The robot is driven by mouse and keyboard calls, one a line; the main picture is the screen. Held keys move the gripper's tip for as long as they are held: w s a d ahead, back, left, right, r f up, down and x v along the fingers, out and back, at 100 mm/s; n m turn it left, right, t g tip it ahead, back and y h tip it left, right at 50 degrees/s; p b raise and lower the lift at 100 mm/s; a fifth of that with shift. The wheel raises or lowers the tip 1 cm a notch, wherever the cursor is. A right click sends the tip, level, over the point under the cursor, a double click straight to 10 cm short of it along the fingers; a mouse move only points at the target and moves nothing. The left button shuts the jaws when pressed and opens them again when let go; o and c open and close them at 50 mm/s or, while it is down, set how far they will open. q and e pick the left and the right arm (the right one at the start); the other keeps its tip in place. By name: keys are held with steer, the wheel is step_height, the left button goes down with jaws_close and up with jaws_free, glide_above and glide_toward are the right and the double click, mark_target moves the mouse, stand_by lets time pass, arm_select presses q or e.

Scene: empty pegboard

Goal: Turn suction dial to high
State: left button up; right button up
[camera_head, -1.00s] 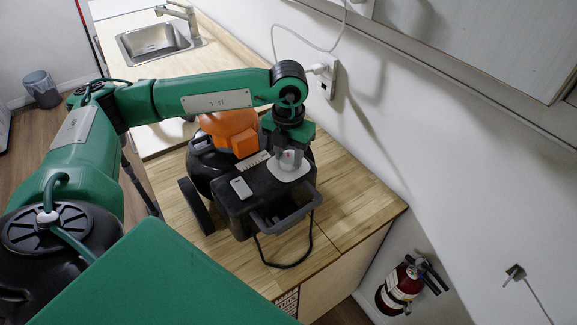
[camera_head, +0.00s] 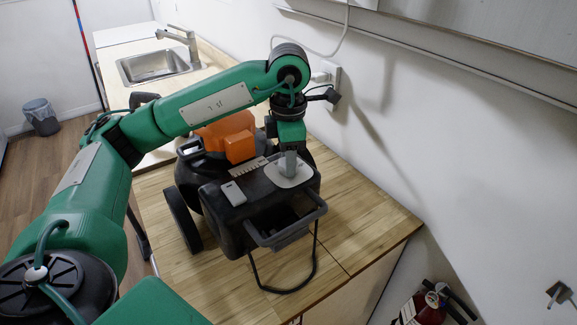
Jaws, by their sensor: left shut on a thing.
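The suction machine, a black unit (camera_head: 232,229) with an orange top part (camera_head: 226,137), stands on the wooden counter. A round white dial plate (camera_head: 293,180) is on its upper face, towards the right. My left gripper (camera_head: 288,168) points down over this plate, and its grey fingers are shut at the plate's middle. The dial knob itself is hidden by the fingers, so its setting cannot be read. A small light-grey switch (camera_head: 233,193) sits left of the plate. My right gripper is not in view.
A dark grey handle (camera_head: 300,226) juts from the machine's front, with a black cable looping below it. A wall outlet (camera_head: 331,80) with plugs is close behind my left wrist. A sink (camera_head: 158,66) lies at the back left. A fire extinguisher (camera_head: 425,306) hangs at the lower right.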

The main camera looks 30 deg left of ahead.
arm_select(q)
steer(key=shift+f+m+b, duration=0.1)
steer(key=shift+m+b, duration=0.2)
steer(key=shift+m, duration=0.5)
steer(key=o, duration=1)
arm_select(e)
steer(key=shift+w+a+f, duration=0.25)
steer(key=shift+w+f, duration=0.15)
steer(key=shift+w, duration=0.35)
arm_select(q)
steer(key=shift+r, duration=0.7)
step_height(320, 180, up, 13)
steer(key=shift+f+p, duration=0.15)
steer(key=shift+p, duration=0.45)
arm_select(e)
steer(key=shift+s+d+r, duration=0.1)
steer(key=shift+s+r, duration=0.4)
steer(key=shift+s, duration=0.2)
